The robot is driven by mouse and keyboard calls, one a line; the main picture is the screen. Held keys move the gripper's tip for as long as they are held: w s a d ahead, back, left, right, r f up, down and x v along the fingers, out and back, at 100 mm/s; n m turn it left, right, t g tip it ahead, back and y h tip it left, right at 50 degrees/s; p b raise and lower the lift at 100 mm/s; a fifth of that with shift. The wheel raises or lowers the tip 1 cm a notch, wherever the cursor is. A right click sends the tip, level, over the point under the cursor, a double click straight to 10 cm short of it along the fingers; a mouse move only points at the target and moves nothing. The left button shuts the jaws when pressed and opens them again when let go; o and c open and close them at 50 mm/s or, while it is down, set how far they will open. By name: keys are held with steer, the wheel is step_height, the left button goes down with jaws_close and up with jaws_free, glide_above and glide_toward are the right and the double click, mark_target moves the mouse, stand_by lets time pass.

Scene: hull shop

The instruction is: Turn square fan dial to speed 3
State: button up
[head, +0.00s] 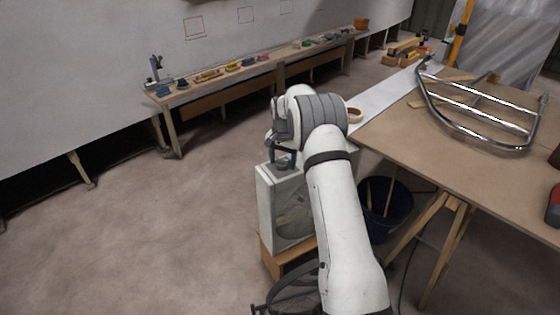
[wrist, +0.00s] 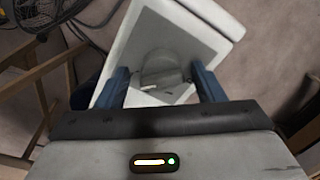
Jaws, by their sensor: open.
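The square fan is a pale box-shaped unit (head: 265,205) with its grille on the front, standing on a small wooden stand. Its top shows in the wrist view as a white framed panel (wrist: 205,58). A round grey dial (wrist: 161,70) sits on that panel, with a light mark near its lower edge; I cannot read any numbers. My gripper (wrist: 157,84) is open over the panel, with one blue finger on each side of the dial. I cannot tell whether the fingers touch it. In the head view my gripper (head: 282,158) is above the fan top, and my arm hides part of the fan.
A plywood table (head: 450,160) with a chromed tube frame (head: 480,120) stands to the right. A dark bucket (head: 388,200) is beside the fan, under the table edge. A low bench (head: 215,85) with several tools runs along the wall. The floor to the left is clear.

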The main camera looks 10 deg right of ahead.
mark_target(283, 160)
step_height(283, 160, up, 8)
steer(key=shift+f, duration=0.1)
stand_by(0.4)
steer(key=shift+s+r, duration=0.15)
steer(key=shift+r, duration=0.15)
steer(key=s+r+n+t+p, duration=0.15)
steer(key=s+r+n, duration=0.25)
steer(key=s+r, duration=1.5)
steer(key=s+a+f+n+t+p, duration=0.1)
steer(key=s+f+n+p, duration=0.1)
steer(key=s, duration=2.2)
steer(key=shift+f+n+p, duration=0.35)
steer(key=shift+f+n, duration=0.1)
steer(key=shift+n, duration=0.05)
steer(key=shift+s, duration=0.1)
